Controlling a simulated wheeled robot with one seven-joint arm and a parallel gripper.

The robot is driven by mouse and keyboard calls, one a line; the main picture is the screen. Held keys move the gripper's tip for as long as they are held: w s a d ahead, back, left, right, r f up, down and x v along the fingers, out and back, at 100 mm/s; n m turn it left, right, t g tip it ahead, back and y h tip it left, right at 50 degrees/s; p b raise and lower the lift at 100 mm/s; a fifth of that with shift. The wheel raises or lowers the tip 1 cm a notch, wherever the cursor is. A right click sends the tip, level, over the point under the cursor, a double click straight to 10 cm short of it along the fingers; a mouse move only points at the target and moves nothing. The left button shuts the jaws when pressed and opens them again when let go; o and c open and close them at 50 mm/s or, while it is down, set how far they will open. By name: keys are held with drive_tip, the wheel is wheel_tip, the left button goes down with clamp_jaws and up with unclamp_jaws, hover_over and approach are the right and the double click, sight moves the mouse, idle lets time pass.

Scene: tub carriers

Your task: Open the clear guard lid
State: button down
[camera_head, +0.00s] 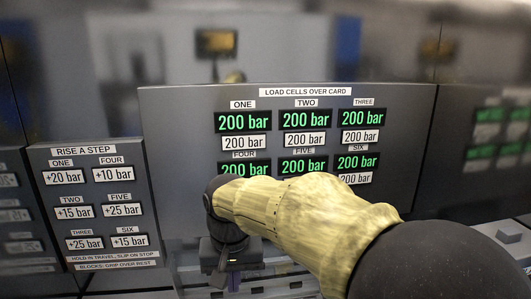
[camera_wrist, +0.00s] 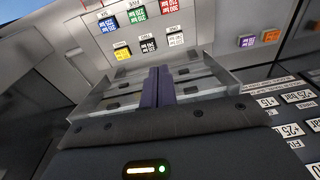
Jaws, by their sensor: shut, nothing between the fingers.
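My gripper (camera_wrist: 158,72) is shut and empty in the wrist view, its two dark purple fingers pressed together. They point toward a grey panel with coloured labels. In the head view, my gripper (camera_head: 233,283) hangs below the bent arm, in front of the lower part of the display board; its fingertips are not clear there. I cannot make out the clear guard lid with certainty in either view. My arm hides part of the board and what lies below it in the head view.
The display board (camera_head: 180,130) shows several green "200 bar" readings. A "rise a step" board (camera_head: 95,235) stands left of it. In the wrist view, small blue (camera_wrist: 107,24), green (camera_wrist: 138,14) and red (camera_wrist: 170,5) tiles sit on the panel, and another label board (camera_wrist: 290,115) lies right.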

drive_tip(key=s+d+f, duration=0.3)
drive_tip(key=d+f, duration=0.4)
drive_tip(key=d, duration=0.3)
drive_tip(key=s+d+f+m+t, duration=0.1)
drive_tip(key=s+d+f, duration=0.2)
drive_tip(key=d+f, duration=0.5)
drive_tip(key=d, duration=0.3)
drive_tip(key=shift+s+d+m, duration=0.3)
drive_tip(key=shift+s, duration=0.05)
